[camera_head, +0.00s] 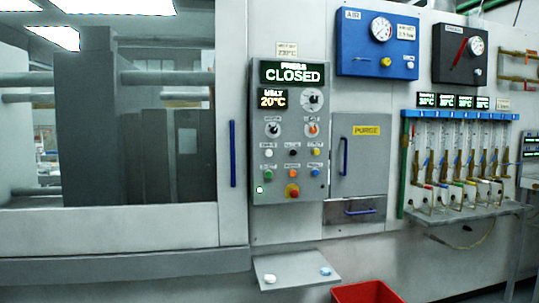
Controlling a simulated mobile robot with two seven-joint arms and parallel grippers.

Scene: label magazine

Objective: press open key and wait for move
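A grey control panel (290,215) stands right of the machine's large window. Its top display (292,73) reads "CLOSED" in large letters, with a smaller word above that looks like "PRESS". The panel has white (269,153), black (293,152), yellow (317,152), green (269,174), orange (293,173) and blue (316,172) keys. Their labels are too small to read, so I cannot tell which is the open key. A red mushroom button (292,190) sits below them. Neither of my grippers is in view.
A blue vertical handle (232,153) is on the window door's right edge. A grey "PURGE" door (360,180) is right of the panel. A small shelf (296,276) juts out below, above a red bin (366,292). Tube meters (460,150) line the right.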

